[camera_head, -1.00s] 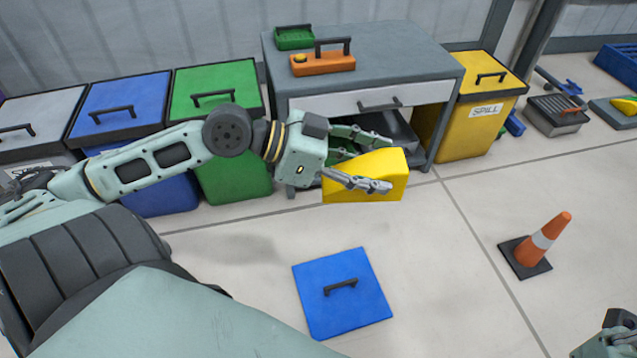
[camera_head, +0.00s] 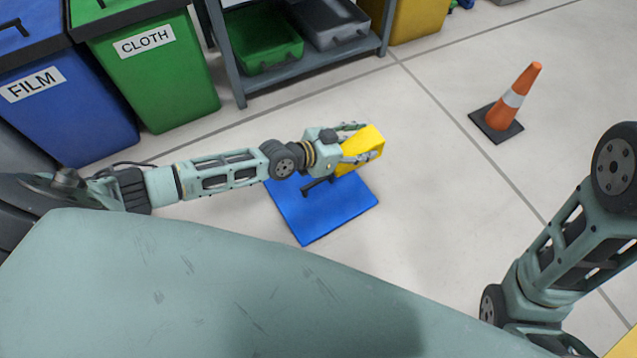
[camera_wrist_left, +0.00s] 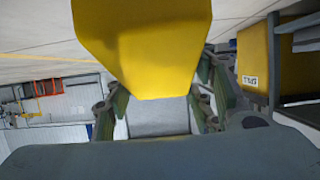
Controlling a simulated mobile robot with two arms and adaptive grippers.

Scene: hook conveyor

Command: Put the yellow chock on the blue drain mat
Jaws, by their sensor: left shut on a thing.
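The yellow chock (camera_head: 365,143) is held in my left gripper (camera_head: 362,142), which is shut on it. In the left wrist view the chock (camera_wrist_left: 145,45) fills the upper middle, between the fingers (camera_wrist_left: 160,105). In the head view the gripper and chock overlap the mat's far right part. The chock looks raised above the mat, but the gap is hard to judge. My right arm shows at the right; its gripper is not in view.
An orange and white cone (camera_head: 515,95) on a black base stands to the right. A grey workbench (camera_head: 240,85) with a green tray (camera_head: 262,40) and a grey tray (camera_head: 330,25) below, and the green CLOTH bin (camera_head: 165,80), stand behind. Floor right of the mat is clear.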

